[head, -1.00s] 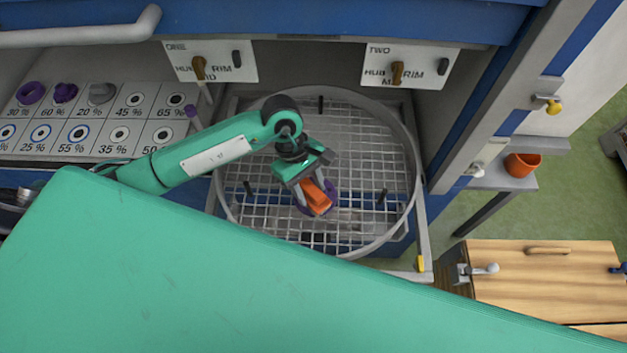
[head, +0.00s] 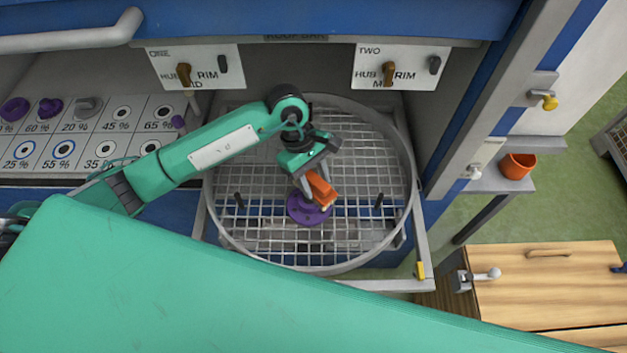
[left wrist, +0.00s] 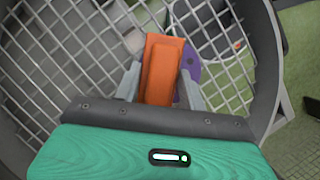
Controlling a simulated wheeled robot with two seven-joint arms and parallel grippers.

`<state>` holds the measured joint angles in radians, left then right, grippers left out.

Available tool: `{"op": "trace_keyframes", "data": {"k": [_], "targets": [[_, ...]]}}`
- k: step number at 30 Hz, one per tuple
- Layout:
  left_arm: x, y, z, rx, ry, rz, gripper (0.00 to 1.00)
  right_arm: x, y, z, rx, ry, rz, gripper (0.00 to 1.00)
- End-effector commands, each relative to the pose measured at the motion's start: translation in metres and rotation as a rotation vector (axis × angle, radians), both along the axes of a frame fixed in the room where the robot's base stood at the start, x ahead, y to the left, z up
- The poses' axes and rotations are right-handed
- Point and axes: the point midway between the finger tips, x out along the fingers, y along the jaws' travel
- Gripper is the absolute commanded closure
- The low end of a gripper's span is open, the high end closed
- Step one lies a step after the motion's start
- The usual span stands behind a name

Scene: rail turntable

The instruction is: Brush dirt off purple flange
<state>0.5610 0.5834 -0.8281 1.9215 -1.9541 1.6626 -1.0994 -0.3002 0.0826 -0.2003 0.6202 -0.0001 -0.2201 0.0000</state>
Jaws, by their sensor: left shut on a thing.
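The purple flange (head: 309,210) lies on the wire grid of the round turntable basket (head: 232,225). My left gripper (head: 312,182) is shut on an orange brush (head: 321,188) and holds it over the flange. In the left wrist view the orange brush (left wrist: 161,68) sits between the fingers and hides much of the purple flange (left wrist: 190,70). I cannot tell whether the brush touches the flange, and no dirt can be made out. My right gripper is not in view.
An orange cup (head: 517,166) stands on a shelf at right. My green body covers the front.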

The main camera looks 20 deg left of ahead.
Motion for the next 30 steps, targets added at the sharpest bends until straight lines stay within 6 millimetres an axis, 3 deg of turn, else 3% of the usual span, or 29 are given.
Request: {"op": "trace_keyframes", "data": {"k": [4,24,30], "targets": [[0.000,0.001,0.006,0.004,0.002,0.001,0.77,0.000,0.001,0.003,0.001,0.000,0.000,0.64],[0.000,0.000,0.074,0.001,0.000,0.000,0.77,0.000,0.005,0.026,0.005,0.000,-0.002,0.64],[0.000,0.001,0.080,0.002,0.001,-0.001,0.77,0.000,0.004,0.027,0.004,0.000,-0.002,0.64]]}}
